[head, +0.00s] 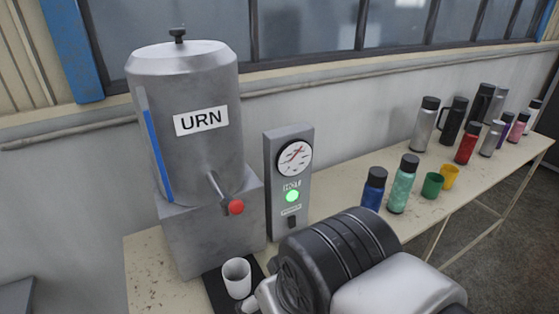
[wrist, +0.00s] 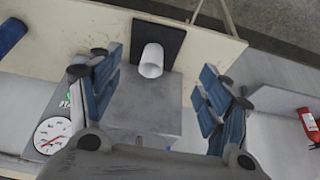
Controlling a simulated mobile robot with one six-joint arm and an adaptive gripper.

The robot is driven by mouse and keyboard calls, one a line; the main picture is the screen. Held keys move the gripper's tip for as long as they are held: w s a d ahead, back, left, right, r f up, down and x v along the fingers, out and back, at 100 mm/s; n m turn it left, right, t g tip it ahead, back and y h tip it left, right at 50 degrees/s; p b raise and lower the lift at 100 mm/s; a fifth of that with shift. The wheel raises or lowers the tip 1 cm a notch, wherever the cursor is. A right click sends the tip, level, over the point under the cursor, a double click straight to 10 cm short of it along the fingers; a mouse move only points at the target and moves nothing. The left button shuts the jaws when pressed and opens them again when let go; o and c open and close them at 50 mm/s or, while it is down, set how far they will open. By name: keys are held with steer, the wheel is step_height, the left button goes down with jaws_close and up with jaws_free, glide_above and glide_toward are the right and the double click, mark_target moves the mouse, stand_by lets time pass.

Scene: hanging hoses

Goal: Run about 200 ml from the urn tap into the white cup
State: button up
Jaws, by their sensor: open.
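The grey metal urn (head: 190,110) stands at the left of the bench, with a blue sight strip down its side. Its tap (head: 236,207) has a red knob and points out over the cup. The white cup (head: 237,277) stands upright on a black mat below the tap; I see no liquid in it. In the wrist view the cup (wrist: 151,60) shows between and beyond my gripper's fingers. My gripper (wrist: 162,70) is open and empty, its blue-padded fingers wide apart. The tap does not show in the wrist view.
A gauge box (head: 290,180) with a lit green lamp stands right of the urn. Several bottles and cups, including a green cup (head: 432,185), line the bench to the right. A red fire extinguisher (wrist: 309,127) is at the wrist view's right edge.

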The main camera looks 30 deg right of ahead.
steer(key=shift+g, duration=0.6)
steer(key=w+r+p, duration=0.3)
steer(key=r, duration=0.2)
steer(key=w+r+p, duration=0.3)
steer(key=r+p, duration=0.1)
steer(key=r, duration=0.2)
steer(key=w+r+p, duration=0.3)
steer(key=r+p, duration=0.1)
steer(key=r, duration=0.1)
steer(key=shift+d+r, duration=0.25)
steer(key=c, duration=0.8)
steer(key=shift+m+g+y, duration=0.4)
steer(key=shift+g, duration=0.2)
steer(key=w+r+p, duration=0.2)
steer(key=w+r, duration=0.1)
steer(key=w+r+p, duration=0.2)
steer(key=r+p, duration=0.1)
steer(key=w+d+r+p, duration=0.1)
steer(key=w+r+p, duration=0.2)
steer(key=shift+w+d+r, duration=0.1)
steer(key=shift+w+r, duration=0.15)
steer(key=shift+w, duration=0.05)
jaws_close()
